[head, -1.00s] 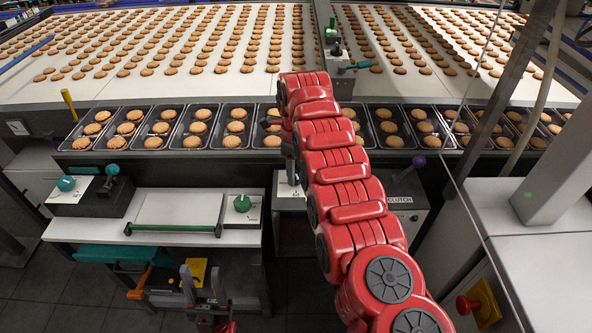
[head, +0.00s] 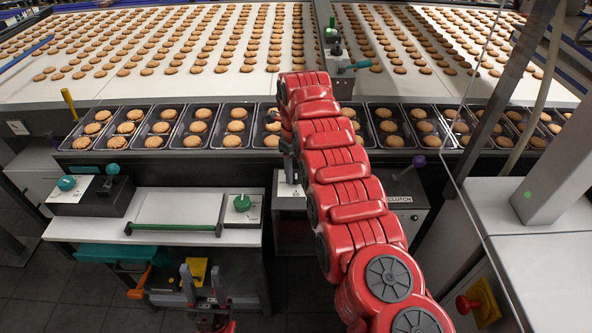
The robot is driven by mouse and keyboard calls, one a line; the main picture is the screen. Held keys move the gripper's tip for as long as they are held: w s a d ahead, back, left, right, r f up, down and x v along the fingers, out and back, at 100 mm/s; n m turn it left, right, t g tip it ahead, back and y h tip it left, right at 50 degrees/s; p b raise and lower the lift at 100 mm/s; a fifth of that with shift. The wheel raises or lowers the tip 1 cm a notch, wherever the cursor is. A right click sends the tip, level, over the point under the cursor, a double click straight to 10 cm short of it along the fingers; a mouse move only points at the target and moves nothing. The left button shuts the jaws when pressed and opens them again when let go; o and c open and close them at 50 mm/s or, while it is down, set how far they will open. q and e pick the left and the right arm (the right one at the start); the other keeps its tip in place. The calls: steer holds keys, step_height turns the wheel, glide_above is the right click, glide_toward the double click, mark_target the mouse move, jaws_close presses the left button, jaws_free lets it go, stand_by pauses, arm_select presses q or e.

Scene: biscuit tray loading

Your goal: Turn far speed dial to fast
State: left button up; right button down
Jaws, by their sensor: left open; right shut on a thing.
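My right gripper (head: 290,172) reaches down at the white-topped control box (head: 288,203) in the middle. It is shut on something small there. My red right arm and the fingers hide that thing, so I cannot tell which dial or knob it is. A green dial (head: 242,203) stands on the white bench top to the left, apart from both grippers. A teal knob (head: 66,183) sits on another control box at far left. My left gripper (head: 203,284) is open and empty, low in front of the bench.
Trays of biscuits (head: 233,127) line the belt's front edge. A green bar handle (head: 173,229) lies along the bench front. A purple knob (head: 418,161) stands by the clutch box (head: 405,218). A clear panel and grey post (head: 560,150) stand at right.

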mark_target(297, 173)
steer(key=shift+c, duration=1.7)
jaws_free()
step_height(297, 173, up, 4)
steer(key=shift+w+d+f, duration=0.1)
steer(key=shift+f, duration=0.05)
step_height(297, 173, up, 14)
steer(key=p, duration=1.3)
steer(key=shift+f, duration=0.15)
